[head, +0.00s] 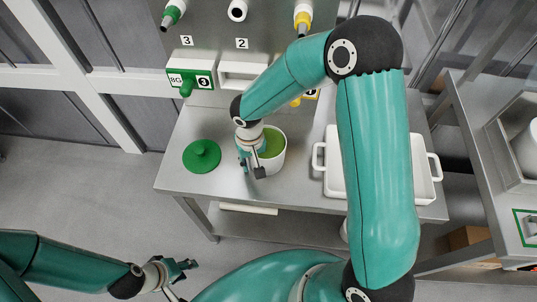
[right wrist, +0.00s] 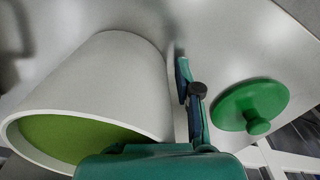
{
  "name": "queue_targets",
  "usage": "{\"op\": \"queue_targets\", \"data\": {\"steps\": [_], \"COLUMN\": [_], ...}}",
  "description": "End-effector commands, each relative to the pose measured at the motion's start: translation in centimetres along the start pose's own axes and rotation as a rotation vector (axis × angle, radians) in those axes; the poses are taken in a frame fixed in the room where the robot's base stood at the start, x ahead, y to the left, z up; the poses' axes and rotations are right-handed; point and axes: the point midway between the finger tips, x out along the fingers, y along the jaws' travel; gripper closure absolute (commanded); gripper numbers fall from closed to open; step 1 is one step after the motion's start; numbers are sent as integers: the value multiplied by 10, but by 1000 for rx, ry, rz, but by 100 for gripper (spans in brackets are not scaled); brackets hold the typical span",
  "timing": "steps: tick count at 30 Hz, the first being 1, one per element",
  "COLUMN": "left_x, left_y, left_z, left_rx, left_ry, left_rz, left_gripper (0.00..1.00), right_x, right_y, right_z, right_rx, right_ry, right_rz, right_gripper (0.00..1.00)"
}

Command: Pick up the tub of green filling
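The tub of green filling (head: 274,162) is a white round tub with green filling in it, upright on the steel table. My right gripper (head: 252,171) is at its left front side, with its fingers apart. In the right wrist view, the tub (right wrist: 120,70) fills the left, and one finger (right wrist: 192,95) shows beside its outer wall with a narrow gap. The other finger is hidden there, so I cannot tell whether it touches the tub. My left gripper (head: 181,279) is open and empty, low over the floor at the lower left.
A green round lid (head: 202,156) with a knob lies left of the tub; it also shows in the right wrist view (right wrist: 250,103). A white two-handled tray (head: 428,190) stands at the right, partly behind my right arm.

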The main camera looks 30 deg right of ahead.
Motion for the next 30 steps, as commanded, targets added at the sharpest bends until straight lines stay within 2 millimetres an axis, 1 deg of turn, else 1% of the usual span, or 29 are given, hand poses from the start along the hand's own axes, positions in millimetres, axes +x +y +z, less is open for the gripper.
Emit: {"op": "queue_targets", "data": {"steps": [4,5,10,11,30], "left_x": [0,0,0,0,0], "left_y": [0,0,0,0,0], "left_z": [0,0,0,0,0], "left_rx": [0,0,0,0,0], "left_ry": [0,0,0,0,0], "left_rz": [0,0,0,0,0], "left_gripper": [60,60,60,60,60], "right_x": [0,0,0,0,-1], "right_y": [0,0,0,0,0], "right_z": [0,0,0,0,0], "right_rx": [0,0,-1,-1,0], "right_ry": [0,0,0,0,2], "right_rz": [0,0,0,0,-1], "right_gripper": [67,70,99,100,100]}}
